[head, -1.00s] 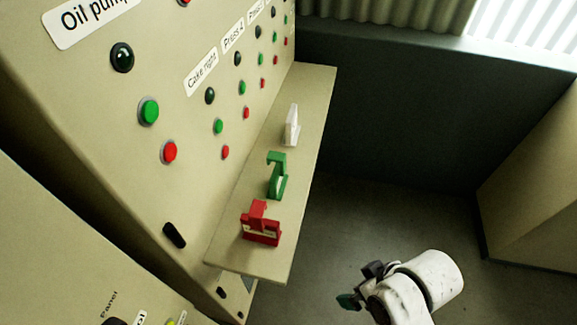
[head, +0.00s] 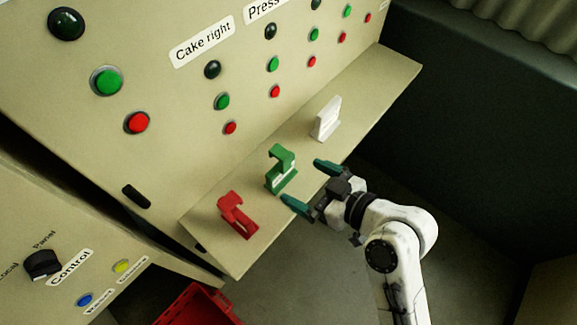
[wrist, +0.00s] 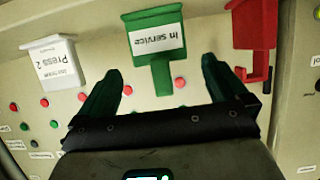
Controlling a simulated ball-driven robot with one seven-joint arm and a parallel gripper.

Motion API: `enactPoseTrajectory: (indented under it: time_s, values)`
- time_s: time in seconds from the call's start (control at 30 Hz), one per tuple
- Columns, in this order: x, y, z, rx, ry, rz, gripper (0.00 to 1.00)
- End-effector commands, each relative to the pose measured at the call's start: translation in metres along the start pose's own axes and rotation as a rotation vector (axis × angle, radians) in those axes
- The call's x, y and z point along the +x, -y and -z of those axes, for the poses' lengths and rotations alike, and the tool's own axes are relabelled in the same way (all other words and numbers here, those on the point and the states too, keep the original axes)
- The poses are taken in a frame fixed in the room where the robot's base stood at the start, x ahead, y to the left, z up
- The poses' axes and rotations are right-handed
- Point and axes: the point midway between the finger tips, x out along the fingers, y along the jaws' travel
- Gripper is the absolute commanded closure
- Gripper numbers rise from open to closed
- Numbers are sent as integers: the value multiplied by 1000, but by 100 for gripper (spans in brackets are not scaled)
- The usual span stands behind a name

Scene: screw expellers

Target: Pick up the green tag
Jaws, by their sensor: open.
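The green tag (head: 281,170) stands on the beige shelf (head: 358,92), between the red tag and the white tag. It also shows in the wrist view (wrist: 157,50), with a white label reading "In service". My gripper (head: 306,184) is open, just off the shelf's outer edge, with its teal fingers pointing toward the green tag. In the wrist view the two fingertips (wrist: 161,72) lie on either side of the tag's lower part. Nothing is held. I cannot tell whether the fingers overlap the tag in depth.
The red tag (head: 238,215) stands close on one side and the white tag (head: 326,119) farther along the other side. The panel with buttons (head: 180,120) rises behind the shelf. A red crate (head: 200,305) sits below the shelf on the floor.

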Motion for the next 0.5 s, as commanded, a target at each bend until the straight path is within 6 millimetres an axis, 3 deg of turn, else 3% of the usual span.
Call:
enactPoseTrajectory:
  time_s: [0.13,0.5]
  values:
    - [23,0,1,1,2,2,0]
    - [54,-1,2,1,3,1,0]
